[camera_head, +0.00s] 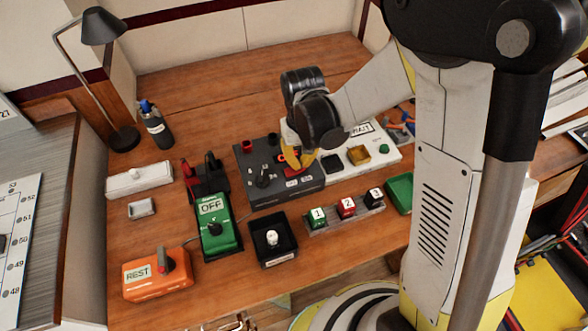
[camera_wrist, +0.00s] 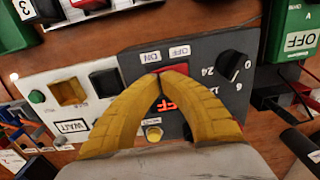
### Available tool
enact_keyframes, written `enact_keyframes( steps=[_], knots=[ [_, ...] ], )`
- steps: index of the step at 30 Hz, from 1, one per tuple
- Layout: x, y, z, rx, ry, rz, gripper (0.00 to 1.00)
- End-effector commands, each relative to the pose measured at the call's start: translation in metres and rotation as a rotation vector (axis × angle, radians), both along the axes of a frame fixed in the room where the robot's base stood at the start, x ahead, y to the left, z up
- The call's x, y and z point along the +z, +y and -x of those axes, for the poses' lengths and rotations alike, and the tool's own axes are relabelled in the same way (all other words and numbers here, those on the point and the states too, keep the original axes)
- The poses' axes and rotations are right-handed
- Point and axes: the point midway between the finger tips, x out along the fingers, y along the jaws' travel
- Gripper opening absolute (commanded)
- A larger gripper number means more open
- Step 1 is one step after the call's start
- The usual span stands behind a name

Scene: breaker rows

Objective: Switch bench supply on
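The bench supply is a dark grey box (camera_head: 262,187) in the middle of the wooden bench. My gripper (camera_head: 301,166) is over the supply's right part. In the wrist view its yellow fingertips (camera_wrist: 160,76) meet at the rocker's near edge with nothing between them. They partly cover the rocker, so contact and its tilt cannot be told.
Beside the supply stands a white box (camera_head: 343,164) with coloured buttons. A green meter (camera_head: 218,235) reading OFF, an orange REST box (camera_head: 157,274), a black switch box (camera_head: 272,239) and a numbered block row (camera_head: 345,212) stand nearby. A lamp (camera_head: 103,27) stands at the back left.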

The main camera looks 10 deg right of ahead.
Motion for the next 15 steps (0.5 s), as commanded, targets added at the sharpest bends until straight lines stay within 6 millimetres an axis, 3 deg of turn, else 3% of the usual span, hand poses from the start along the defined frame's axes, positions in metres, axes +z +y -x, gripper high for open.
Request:
enact_keyframes(
  steps=[15],
  knots=[
    [-0.0085,0.0001,0.0000,0.000,0.000,0.000,0.00]
  ],
)
